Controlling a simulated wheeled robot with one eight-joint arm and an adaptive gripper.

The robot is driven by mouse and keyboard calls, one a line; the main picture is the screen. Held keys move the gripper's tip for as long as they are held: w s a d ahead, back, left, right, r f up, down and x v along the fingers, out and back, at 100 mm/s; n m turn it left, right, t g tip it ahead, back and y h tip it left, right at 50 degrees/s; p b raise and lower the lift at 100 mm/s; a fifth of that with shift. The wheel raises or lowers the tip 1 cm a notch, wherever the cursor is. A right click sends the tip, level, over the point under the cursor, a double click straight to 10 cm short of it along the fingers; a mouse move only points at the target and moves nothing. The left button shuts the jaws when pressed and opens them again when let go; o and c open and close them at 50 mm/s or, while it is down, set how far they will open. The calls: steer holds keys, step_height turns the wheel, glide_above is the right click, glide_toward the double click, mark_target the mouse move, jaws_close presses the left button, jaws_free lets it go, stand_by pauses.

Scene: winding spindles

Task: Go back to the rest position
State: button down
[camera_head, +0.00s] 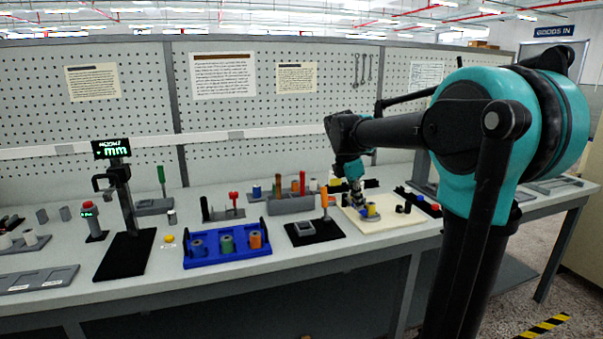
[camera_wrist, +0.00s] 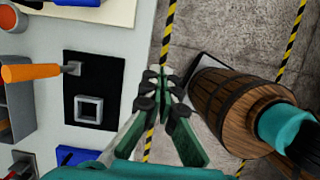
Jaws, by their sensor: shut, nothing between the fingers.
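A black mat (camera_head: 331,233) with a grey square frame and an orange-handled tool lies left of the board. A blue tray (camera_head: 255,256) holds spools. A black gauge stand (camera_head: 122,207) is further left. The bench's front strip is mostly clear.

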steer(key=s+d+f+m+t+y, duration=0.2)
steer(key=s+f+m+t+y, duration=0.1)
steer(key=s+f+m, duration=1.8)
steer(key=shift+s+f, duration=0.9)
steer(key=shift+s, duration=0.05)
